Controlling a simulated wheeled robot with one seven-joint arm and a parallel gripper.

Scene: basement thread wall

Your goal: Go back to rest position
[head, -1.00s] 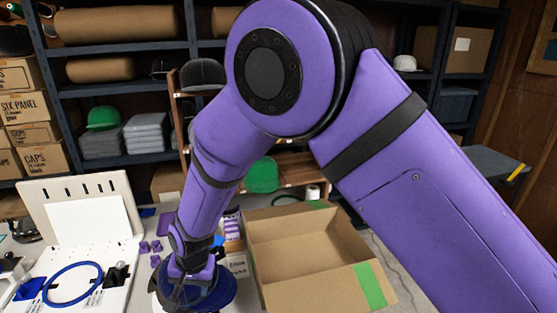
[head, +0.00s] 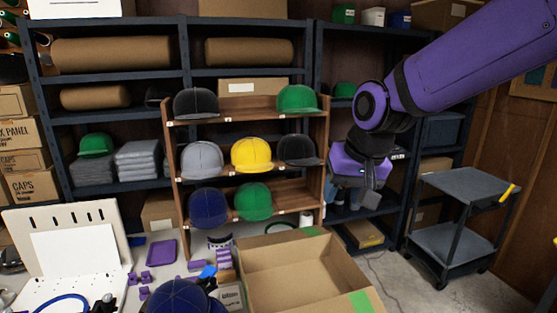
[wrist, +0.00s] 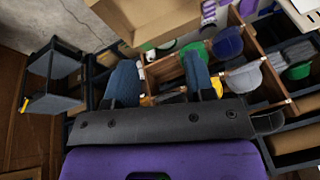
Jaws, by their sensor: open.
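My gripper (head: 366,196) is raised at the right of the head view, in front of the dark shelving and right of the wooden cap rack. In the wrist view my gripper (wrist: 160,78) shows two blue-grey fingers spread apart with nothing between them. My purple arm reaches in from the upper right. A dark blue cap (head: 180,299) sits at the bottom edge of the head view, well away from my gripper and partly cut off.
The wooden rack (head: 322,150) holds several caps, including a yellow cap (head: 251,154). An open cardboard box (head: 300,268) stands in front of it. A grey cart (head: 468,186) is at the right, with open floor beside it. A white pegboard stand (head: 75,250) is at the left.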

